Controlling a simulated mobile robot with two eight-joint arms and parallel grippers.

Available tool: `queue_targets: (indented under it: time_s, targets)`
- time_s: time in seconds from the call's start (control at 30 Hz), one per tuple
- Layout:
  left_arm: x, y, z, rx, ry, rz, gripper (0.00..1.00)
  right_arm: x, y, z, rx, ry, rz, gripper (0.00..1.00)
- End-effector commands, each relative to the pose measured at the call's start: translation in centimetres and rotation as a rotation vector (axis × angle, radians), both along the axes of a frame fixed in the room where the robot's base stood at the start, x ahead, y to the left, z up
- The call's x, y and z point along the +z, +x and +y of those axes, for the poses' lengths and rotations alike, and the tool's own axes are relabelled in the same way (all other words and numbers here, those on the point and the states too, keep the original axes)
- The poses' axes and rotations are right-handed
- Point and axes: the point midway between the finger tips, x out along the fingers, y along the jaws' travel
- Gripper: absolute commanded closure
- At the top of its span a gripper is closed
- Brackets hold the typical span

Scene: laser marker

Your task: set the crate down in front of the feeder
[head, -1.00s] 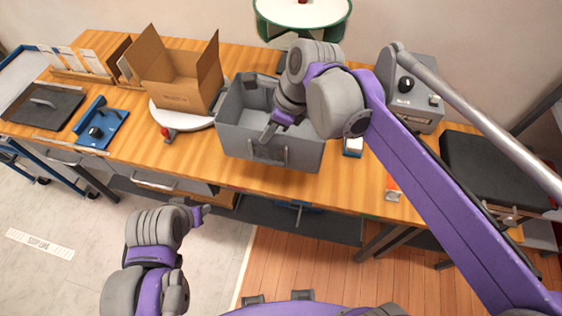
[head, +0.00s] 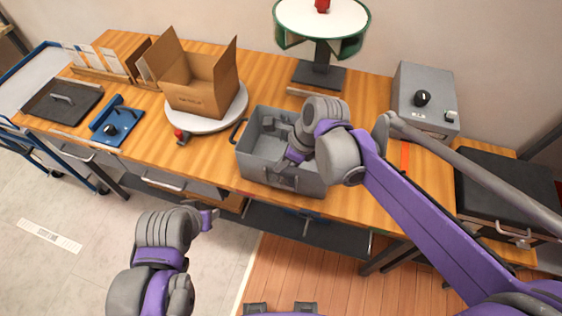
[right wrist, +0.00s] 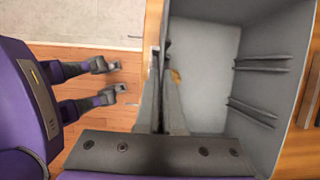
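The grey crate (head: 262,172) is at the middle of the workbench, open side up. My right gripper (head: 292,160) reaches down to its near wall. The right wrist view shows the fingers (right wrist: 162,75) on both sides of the wall of the crate (right wrist: 205,50), closed on it. A small gap under the crate cannot be judged. I cannot tell for certain which machine is the feeder; a green-rimmed round stand (head: 322,45) is behind the crate. My left gripper (head: 208,217) is in front of the bench, away from the crate; its finger opening is unclear.
A turntable (head: 222,121) with a cardboard box (head: 205,92) is left of the crate. A grey box with a black knob (head: 428,98) and a black case (head: 505,185) are to the right. Bare wood (head: 355,92) shows behind the crate.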

Motion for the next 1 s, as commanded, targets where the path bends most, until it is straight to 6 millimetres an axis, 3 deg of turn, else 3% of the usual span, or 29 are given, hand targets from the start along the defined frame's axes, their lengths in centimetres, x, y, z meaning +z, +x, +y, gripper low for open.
queue_targets:
  time_s: [0.17,0.2,0.3,0.37,0.73,1.0]
  targets:
    - [-0.4,-0.2,0.0,0.0,0.0,0.004,0.5,-0.4,0.0,0.0,0.0,0.0,0.0,1.0]
    - [-0.4,-0.2,0.0,0.0,0.0,0.003,0.5,-0.4,0.0,0.0,0.0,0.0,0.0,0.9]
    - [-0.3,-0.2,0.0,0.0,0.0,0.003,0.5,-0.3,0.0,0.0,0.0,0.0,0.0,0.72]
    - [-0.3,-0.2,0.0,0.0,0.0,0.003,0.5,-0.3,0.0,0.0,0.0,0.0,0.0,0.65]
    - [0.1,0.1,0.0,0.0,0.0,-0.001,0.5,0.4,0.0,-0.1,0.0,0.0,-0.001,0.65]
    - [0.2,0.1,0.0,0.0,0.0,-0.002,0.5,5.1,-0.7,-2.0,-0.003,0.0,-0.001,0.65]
